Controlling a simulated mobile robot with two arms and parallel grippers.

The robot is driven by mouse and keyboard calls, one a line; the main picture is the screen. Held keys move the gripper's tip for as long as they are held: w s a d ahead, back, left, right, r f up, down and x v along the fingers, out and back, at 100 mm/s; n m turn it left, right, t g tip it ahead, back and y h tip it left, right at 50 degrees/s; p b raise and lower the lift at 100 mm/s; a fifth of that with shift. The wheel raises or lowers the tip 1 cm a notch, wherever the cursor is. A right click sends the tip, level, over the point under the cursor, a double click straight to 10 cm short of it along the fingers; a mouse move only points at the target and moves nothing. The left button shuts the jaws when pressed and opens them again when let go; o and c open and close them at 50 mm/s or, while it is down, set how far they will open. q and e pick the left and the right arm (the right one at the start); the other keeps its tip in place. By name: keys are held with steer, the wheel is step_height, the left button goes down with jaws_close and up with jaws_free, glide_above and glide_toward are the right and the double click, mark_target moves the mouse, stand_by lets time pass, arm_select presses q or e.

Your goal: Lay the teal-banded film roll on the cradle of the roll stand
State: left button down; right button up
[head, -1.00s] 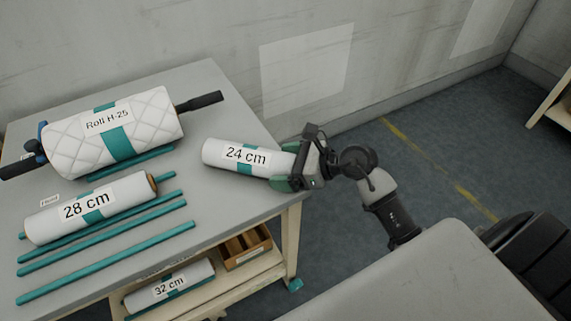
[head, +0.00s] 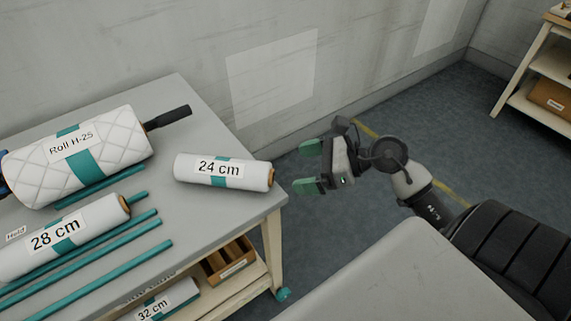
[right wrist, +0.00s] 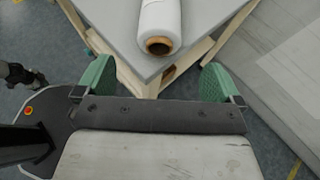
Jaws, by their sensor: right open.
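A white film roll with a teal band, labelled 24 cm (head: 188,168), lies on the grey table near its right edge. A second teal-banded white roll, labelled 28 cm (head: 100,216), lies at the left, beside teal bars (head: 100,270). A third, labelled 32 cm (head: 178,298), is on the lower shelf. My right gripper (head: 309,169) is open and empty, off the table's right edge and apart from the 24 cm roll. The right wrist view shows the roll's end with its brown core (right wrist: 159,45) ahead between the green fingers. I cannot clearly identify the stand's cradle.
A quilted roll labelled Roll H-25 (head: 115,140) with a dark handle lies at the table's back left. A brown box (head: 230,262) sits on the lower shelf. The grey table (head: 225,215) is bare around the 24 cm roll. Another shelf (head: 530,105) stands far right.

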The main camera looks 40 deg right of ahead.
steer(key=w+d+f+m+t+h, duration=0.1)
steer(key=w+d+f+m+t, duration=0.15)
steer(key=f+m, duration=0.7)
steer(key=w+d+f+m+t+h, duration=0.1)
steer(key=d+f+m+t+h, duration=0.15)
steer(key=f+m, duration=0.65)
steer(key=s+f+m+h, duration=0.45)
steer(key=f+m, duration=0.65)
steer(key=f, duration=0.3)
steer(key=s+a+f+m+g, duration=0.2)
steer(key=s+f+m+g, duration=0.1)
steer(key=s+f, duration=0.4)
steer(key=s+a+f+m+g+h, duration=0.1)
steer(key=s+a+f+m+g, duration=0.2)
steer(key=s+f, duration=0.3)
steer(key=s+a+f+m+g+h, duration=0.1)
steer(key=s+a+f+m+g, duration=0.1)
steer(key=s+f+m+g, duration=0.2)
steer(key=s+f+m, duration=0.1)
steer(key=s+f, duration=0.2)
steer(key=s, duration=0.2)
steer(key=shift+s+a+f, duration=0.25)
steer(key=shift+a+f, duration=0.1)
steer(key=shift+a, duration=0.05)
steer(key=shift+o, duration=0.3)
steer(key=s+a+f+m+g, duration=0.2)
steer(key=s+a+g, duration=0.1)
steer(key=s, duration=0.5)
steer(key=shift+s+f, duration=0.2)
steer(key=shift+f, duration=0.05)
